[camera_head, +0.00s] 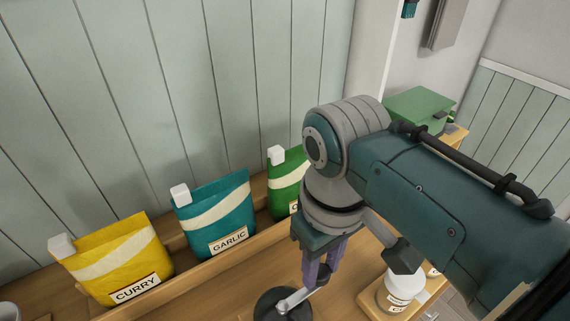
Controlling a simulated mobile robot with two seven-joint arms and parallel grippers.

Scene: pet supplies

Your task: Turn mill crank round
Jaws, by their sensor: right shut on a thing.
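The mill (272,304) stands at the bottom edge of the view, with only its round dark top showing. Its silver crank (293,299) reaches from the middle of the top toward the upper right. My right gripper (318,277) points down over the mill, its purple fingers shut on the outer end of the crank. The fingers partly hide the crank's dark knob. My left gripper is not in view.
A wooden rack holds yellow CURRY (125,264), teal GARLIC (216,216) and green (285,182) pouches along the panelled wall. A white labelled jar (398,291) stands right of the mill. A green box (418,107) is at the back right.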

